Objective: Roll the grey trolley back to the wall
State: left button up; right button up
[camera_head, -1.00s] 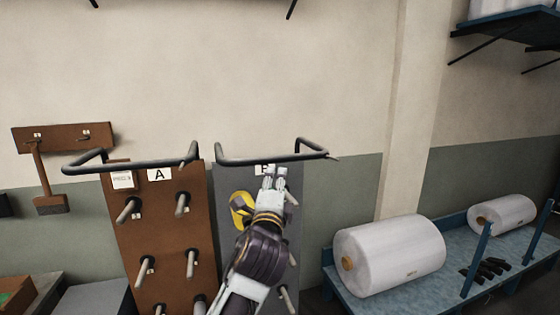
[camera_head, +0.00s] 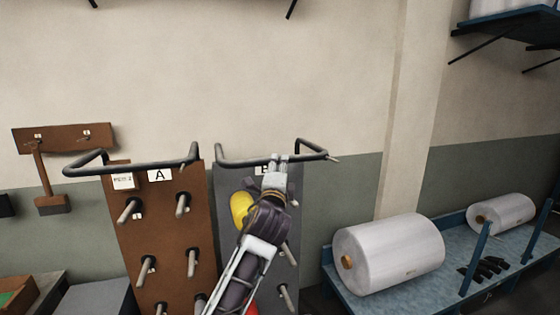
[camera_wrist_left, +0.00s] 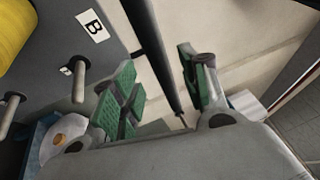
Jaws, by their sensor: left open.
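The grey trolley (camera_head: 228,185) stands upright against the wall area, with pegs, a B label and a dark bar handle (camera_head: 262,158) at its top. In the left wrist view its grey panel (camera_wrist_left: 45,60) fills the left side. My left gripper (camera_head: 279,160) is at the handle's height, in front of the panel's upper part. In the wrist view the open green-padded fingers (camera_wrist_left: 160,90) have the dark handle bar (camera_wrist_left: 165,60) running between them, with no clear contact. A yellow spool (camera_head: 241,208) hangs on a peg, partly behind my arm. My right gripper is not in view.
A brown trolley (camera_head: 160,230) marked A stands close on the left. A blue rack (camera_head: 350,294) with large white rolls (camera_head: 390,253) stands at the right. A brush (camera_head: 50,200) hangs on the wall at the left.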

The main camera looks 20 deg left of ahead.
pick_arm(q)
jog(key=shift+p+x, duration=0.35)
jog(key=shift+x, duration=2.3)
jog(key=shift+c, duration=0.2)
grip_shut()
